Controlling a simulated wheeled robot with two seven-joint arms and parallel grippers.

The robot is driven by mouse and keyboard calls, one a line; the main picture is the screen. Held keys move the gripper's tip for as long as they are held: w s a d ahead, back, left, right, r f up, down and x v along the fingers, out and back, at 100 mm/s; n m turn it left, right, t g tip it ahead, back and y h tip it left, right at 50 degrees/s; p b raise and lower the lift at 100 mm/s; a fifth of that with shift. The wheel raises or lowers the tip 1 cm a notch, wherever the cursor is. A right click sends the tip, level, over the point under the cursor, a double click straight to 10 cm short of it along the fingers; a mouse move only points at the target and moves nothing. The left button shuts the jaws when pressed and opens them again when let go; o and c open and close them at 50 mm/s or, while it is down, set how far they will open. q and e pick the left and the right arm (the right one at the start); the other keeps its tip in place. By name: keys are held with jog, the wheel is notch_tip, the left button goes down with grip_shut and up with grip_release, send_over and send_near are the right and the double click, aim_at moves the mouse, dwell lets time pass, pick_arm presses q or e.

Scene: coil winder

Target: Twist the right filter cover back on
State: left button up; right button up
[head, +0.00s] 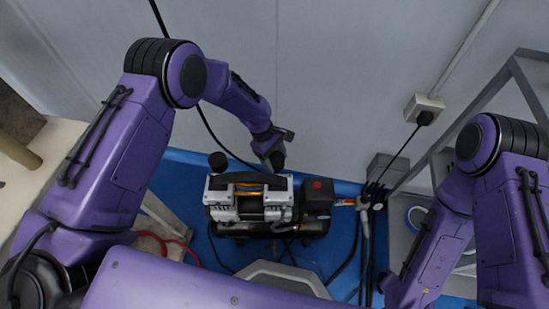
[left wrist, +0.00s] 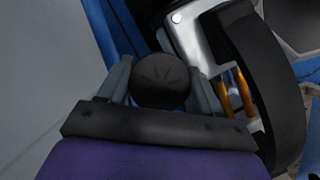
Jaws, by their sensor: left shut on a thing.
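The compressor (head: 250,203), silver and black, stands on the blue floor mat. A black round filter cover (head: 217,161) sits at its back left. My left gripper (head: 277,158) is at the back right of the compressor. In the left wrist view, a round black filter cover (left wrist: 160,82) sits between the two fingers, which are shut on its sides. The gripper hides the cover's underside, so I cannot tell whether it is seated or threaded. My right arm comes in on the right; its gripper is outside the picture.
A grey wall (head: 330,80) stands close behind the compressor. Black hoses and cables (head: 367,235) run down right of it, beside a metal frame (head: 480,105). A red hose (head: 160,240) lies at the left. A socket box (head: 424,108) is on the wall.

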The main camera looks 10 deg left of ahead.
pick_arm(q)
jog(key=shift+s+f, duration=0.35)
jog(key=shift+f, duration=0.15)
jog(key=o, duration=1.1)
jog(key=shift+f, duration=0.1)
jog(key=shift+a, duration=0.1)
jog(key=v, duration=0.4)
jog(key=p+v, duration=0.1)
jog(key=v, duration=0.2)
jog(key=w+p+v, duration=0.1)
jog(key=v, duration=0.3)
jog(key=shift+d+r, duration=0.2)
jog(key=shift+r, duration=0.2)
